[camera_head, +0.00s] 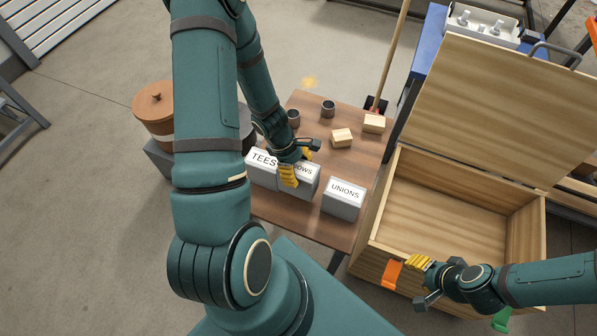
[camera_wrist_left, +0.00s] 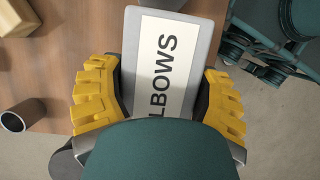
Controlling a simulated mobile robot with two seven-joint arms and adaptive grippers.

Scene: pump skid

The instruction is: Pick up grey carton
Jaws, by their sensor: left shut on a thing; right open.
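Three grey cartons with white labelled tops stand in a row on the brown table: TEES (camera_head: 262,172), ELBOWS (camera_head: 307,183) and UNIONS (camera_head: 343,198). My left gripper (camera_head: 290,172) is shut on the ELBOWS carton, which also shows in the left wrist view (camera_wrist_left: 166,58) between the yellow fingers (camera_wrist_left: 160,100). The gripper and arm hide part of its label. I cannot tell whether its base touches the table. My right gripper (camera_head: 424,282) is open and empty by the front of the wooden chest.
The wooden chest (camera_head: 372,222) stands open and empty right of the table (camera_head: 300,219). Two dark cups (camera_head: 328,108) and two small wooden blocks (camera_head: 342,138) are at the table's back. A brown lidded pot (camera_head: 153,105) stands left.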

